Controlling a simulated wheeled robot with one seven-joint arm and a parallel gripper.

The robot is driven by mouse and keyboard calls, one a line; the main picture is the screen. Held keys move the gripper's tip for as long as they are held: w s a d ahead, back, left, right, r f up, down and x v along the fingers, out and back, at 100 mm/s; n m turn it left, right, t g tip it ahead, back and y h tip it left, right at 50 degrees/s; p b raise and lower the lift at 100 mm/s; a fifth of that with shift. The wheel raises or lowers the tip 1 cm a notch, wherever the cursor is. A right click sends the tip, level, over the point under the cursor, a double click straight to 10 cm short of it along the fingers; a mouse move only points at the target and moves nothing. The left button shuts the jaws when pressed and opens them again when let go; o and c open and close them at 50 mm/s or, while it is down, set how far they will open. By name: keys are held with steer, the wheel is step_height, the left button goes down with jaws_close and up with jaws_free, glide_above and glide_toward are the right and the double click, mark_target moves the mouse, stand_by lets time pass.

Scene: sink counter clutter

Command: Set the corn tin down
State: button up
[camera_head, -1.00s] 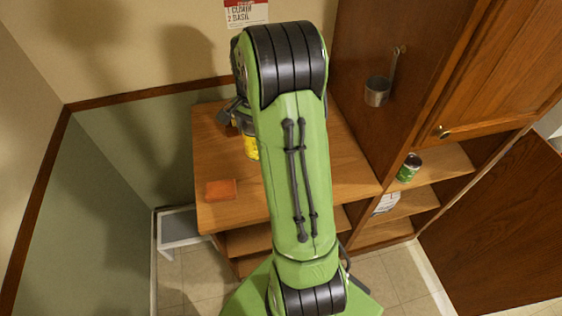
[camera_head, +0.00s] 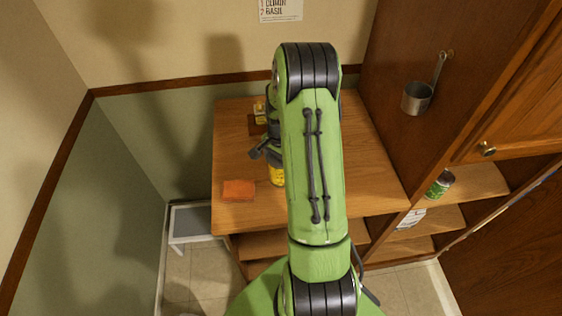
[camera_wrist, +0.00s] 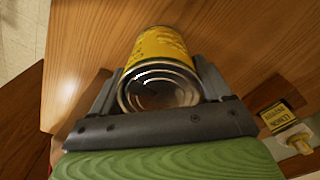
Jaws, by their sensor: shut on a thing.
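The corn tin, with a yellow label and a bare metal end, shows in the wrist view (camera_wrist: 160,85) between the two fingers of my gripper (camera_wrist: 158,80), which is shut on it. In the head view only a strip of the yellow tin (camera_head: 277,175) shows beside my green arm, over the wooden counter (camera_head: 350,170). My arm hides most of the tin and part of my gripper there. I cannot tell whether the tin's base touches the counter.
An orange block (camera_head: 239,189) lies left of the tin near the counter's front edge. A green tin (camera_head: 440,184) is on a right-hand shelf. A metal cup (camera_head: 417,97) hangs on the cabinet side. Counter right of my arm looks clear.

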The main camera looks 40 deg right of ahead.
steer(key=shift+s+f, duration=0.1)
steer(key=shift+f, duration=0.05)
steer(key=o, duration=1.4)
